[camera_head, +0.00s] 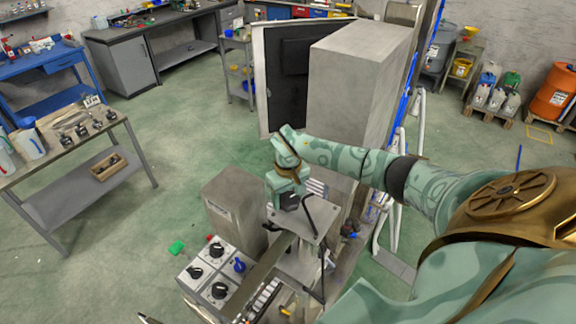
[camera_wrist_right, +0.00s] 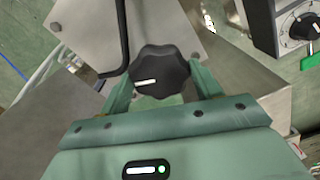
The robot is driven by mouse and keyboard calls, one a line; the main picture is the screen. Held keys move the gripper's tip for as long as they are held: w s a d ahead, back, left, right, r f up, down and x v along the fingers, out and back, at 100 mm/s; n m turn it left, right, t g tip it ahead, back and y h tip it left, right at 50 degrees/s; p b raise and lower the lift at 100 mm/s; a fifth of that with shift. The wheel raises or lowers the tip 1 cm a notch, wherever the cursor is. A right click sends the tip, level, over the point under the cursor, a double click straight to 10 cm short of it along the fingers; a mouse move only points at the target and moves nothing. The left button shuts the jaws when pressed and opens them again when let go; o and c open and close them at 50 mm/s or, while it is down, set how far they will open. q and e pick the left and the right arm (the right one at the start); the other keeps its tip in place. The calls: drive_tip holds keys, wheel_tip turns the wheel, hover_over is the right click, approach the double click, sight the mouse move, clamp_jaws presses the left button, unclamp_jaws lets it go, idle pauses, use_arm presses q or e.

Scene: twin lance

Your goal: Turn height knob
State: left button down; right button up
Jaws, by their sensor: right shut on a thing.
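The black lobed knob (camera_wrist_right: 160,68) with a white pointer line shows in the right wrist view, in front of a grey metal plate. My right gripper (camera_wrist_right: 162,88) has its two green fingers on either side of the knob and is shut on it. The pointer line lies nearly level in that view. In the head view my right gripper (camera_head: 286,192) is over the plate (camera_head: 308,222) on top of the machine, and the dark knob (camera_head: 290,202) is partly hidden under it. My left gripper is not in view.
A control panel (camera_head: 207,255) with several dials and a blue knob stands left of the plate. A bent black rod (camera_head: 320,250) rises beside the plate. A tall grey cabinet (camera_head: 350,90) with an open door is behind. Green floor at left is mostly clear.

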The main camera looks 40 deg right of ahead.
sight(288, 198)
drive_tip(key=shift+w+r, duration=0.15)
drive_tip(key=o, duration=1)
wheel_tip(288, 198, up, 16)
drive_tip(key=b, duration=0.3)
drive_tip(key=shift+b, duration=0.3)
